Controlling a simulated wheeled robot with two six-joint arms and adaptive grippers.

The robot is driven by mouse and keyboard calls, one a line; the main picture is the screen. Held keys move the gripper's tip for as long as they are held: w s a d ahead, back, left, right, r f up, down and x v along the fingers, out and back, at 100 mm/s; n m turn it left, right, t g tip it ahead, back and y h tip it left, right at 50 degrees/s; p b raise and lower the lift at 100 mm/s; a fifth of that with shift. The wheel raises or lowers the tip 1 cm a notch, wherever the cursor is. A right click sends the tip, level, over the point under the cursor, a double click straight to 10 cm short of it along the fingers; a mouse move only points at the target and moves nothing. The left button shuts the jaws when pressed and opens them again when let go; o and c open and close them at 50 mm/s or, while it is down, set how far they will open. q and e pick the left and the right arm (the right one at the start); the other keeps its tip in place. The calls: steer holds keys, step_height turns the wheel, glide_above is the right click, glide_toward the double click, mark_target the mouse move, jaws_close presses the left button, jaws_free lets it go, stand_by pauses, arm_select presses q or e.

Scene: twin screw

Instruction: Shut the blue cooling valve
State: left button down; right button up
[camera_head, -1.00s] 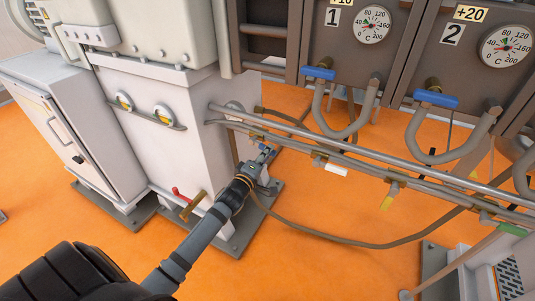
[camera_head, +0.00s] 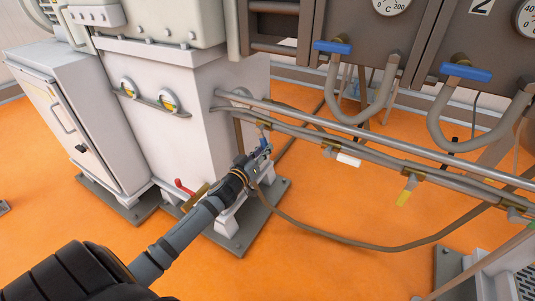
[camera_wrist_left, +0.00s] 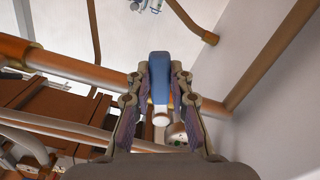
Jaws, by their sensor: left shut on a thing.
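The blue valve handle (camera_wrist_left: 159,68) stands upright in the left wrist view, between the two fingers of my left gripper (camera_wrist_left: 160,88). The fingers flank it closely on both sides and are shut on it. In the head view my left gripper (camera_head: 261,149) is at the valve on the lower pipe, beside the white cabinet. A small patch of blue shows between its fingers there; most of the valve is hidden by the gripper. Whether the valve is open or shut cannot be told. My right gripper is not in view.
Two other blue handles (camera_head: 333,47) (camera_head: 466,73) sit on the brown units. Grey pipes (camera_head: 350,134) run to the right, with a white tag and a yellow tag. A red lever (camera_head: 184,187) is low on the white cabinet (camera_head: 165,130). Orange floor (camera_head: 330,215) lies open below.

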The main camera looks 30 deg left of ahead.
arm_select(q)
steer(key=shift+a+f+m+b, duration=0.15)
steer(key=shift+a+m+b, duration=0.4)
steer(key=shift+m, duration=0.6)
steer(key=shift+a+f+m+b, duration=0.1)
steer(key=shift+a+m+b, duration=0.2)
steer(key=shift+a+m, duration=0.65)
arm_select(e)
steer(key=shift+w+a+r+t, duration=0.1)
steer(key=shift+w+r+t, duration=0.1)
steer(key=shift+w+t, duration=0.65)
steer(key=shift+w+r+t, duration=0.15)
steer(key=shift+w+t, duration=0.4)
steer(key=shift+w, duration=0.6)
arm_select(q)
steer(key=shift+d, duration=0.2)
steer(key=c, duration=1.2)
jaws_free()
steer(key=shift+s, duration=0.15)
steer(key=s, duration=0.7)
